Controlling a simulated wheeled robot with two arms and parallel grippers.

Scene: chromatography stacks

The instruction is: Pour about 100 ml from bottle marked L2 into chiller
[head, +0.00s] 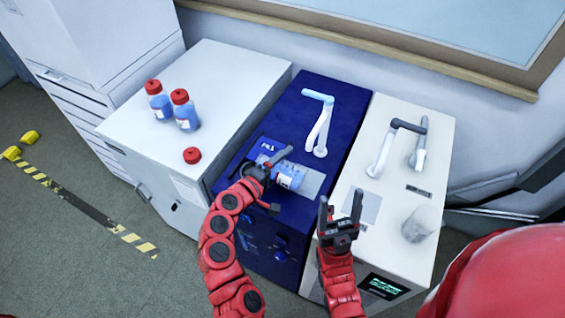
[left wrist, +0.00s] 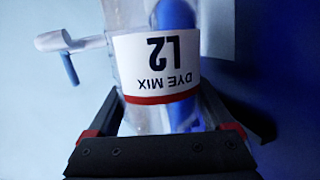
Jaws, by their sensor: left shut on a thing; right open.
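The bottle marked L2 (head: 290,176) is tipped well over, above the top of the blue unit (head: 345,95). Its white label reading "DYE MIX L2" (left wrist: 158,65) shows upside down in the left wrist view. My left gripper (head: 270,170) is shut on this bottle. The bottle's mouth and liquid level are hard to make out. A red screw cap (head: 192,155) lies on the white cabinet. My right gripper (head: 341,206) is open and empty over the front of the white unit (head: 425,130). I cannot tell from any readable marking which unit is the chiller.
Two capped bottles with blue liquid, one (head: 159,100) beside the other (head: 185,110), stand on the white cabinet (head: 235,75). A pale handle (head: 318,125) rises from the blue unit.

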